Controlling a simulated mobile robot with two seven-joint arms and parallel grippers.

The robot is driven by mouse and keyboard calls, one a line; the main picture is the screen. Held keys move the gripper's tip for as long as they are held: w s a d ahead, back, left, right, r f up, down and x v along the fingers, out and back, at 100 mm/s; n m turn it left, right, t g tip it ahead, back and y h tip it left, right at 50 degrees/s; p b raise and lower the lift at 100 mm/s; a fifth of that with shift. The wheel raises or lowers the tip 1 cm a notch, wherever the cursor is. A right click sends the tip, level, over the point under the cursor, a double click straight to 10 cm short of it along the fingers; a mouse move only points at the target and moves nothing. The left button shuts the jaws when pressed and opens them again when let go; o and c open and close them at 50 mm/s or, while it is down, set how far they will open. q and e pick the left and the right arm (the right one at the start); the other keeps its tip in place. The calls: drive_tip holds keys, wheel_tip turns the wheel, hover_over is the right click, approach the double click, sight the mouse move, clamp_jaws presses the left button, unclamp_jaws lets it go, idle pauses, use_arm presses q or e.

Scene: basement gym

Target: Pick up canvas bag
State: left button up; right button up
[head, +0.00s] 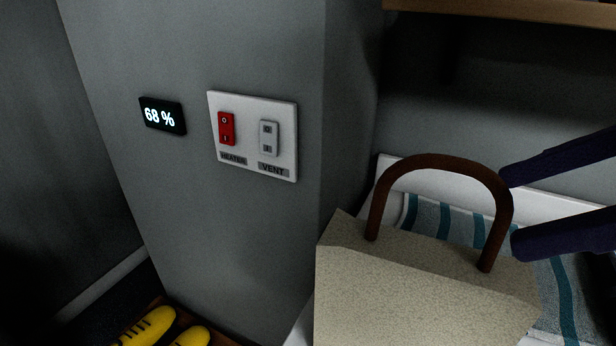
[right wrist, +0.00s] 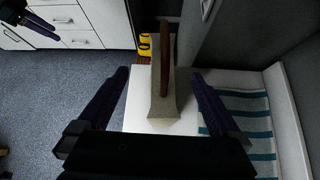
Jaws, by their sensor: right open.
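The canvas bag (head: 425,295) is beige with a stiff brown arched handle (head: 440,163). It stands upright at the lower right of the head view. My right gripper (head: 509,208) is open at the right of the handle, its fingertips close to the handle's right side. In the right wrist view the bag (right wrist: 165,112) is ahead, with its handle (right wrist: 164,60) edge-on between the spread fingers (right wrist: 160,75). Whether a finger touches it I cannot tell. My left gripper (right wrist: 38,24) shows small and dark at the top left of the right wrist view, away from the bag.
The bag stands on a white surface (right wrist: 140,98) beside a teal-striped towel (right wrist: 243,100). A grey pillar (head: 270,230) with a heater and vent switch panel (head: 252,135) rises close to its left. A wooden shelf (head: 510,15) is above. Yellow shoes (head: 148,326) are at lower left.

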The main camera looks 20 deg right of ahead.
sight(455, 261)
drive_tip(key=f, duration=0.2)
drive_tip(key=s+d+f+n+g+b, duration=0.1)
drive_tip(key=shift+f+h, duration=0.25)
drive_tip(key=shift+h, duration=0.15)
drive_tip(key=shift+w+a+f, duration=0.1)
drive_tip(key=shift+w+f, duration=0.1)
drive_tip(key=shift+f, duration=0.1)
drive_tip(key=b+x, duration=0.1)
drive_tip(key=x, duration=0.2)
drive_tip(key=shift+w+a+f, duration=0.1)
drive_tip(key=shift+a+f, duration=0.05)
drive_tip(key=shift+a, duration=0.05)
drive_tip(key=b+x, duration=0.1)
drive_tip(key=x, duration=0.3)
drive_tip(key=shift+w+d+b, duration=0.2)
drive_tip(key=shift+w+b, duration=0.1)
drive_tip(key=shift+b, duration=0.05)
use_arm(q)
drive_tip(key=shift+s+a+f+b, duration=0.1)
drive_tip(key=shift+a+f+b, duration=0.05)
drive_tip(key=shift+f, duration=1.15)
drive_tip(key=shift+s+a+f+b, duration=0.1)
drive_tip(key=shift+f+b, duration=0.05)
drive_tip(key=shift+f, duration=1.15)
use_arm(e)
drive_tip(key=shift+w+a+f, duration=0.3)
drive_tip(key=shift+a+f, duration=0.05)
drive_tip(key=shift+f, duration=0.1)
clamp_jaws()
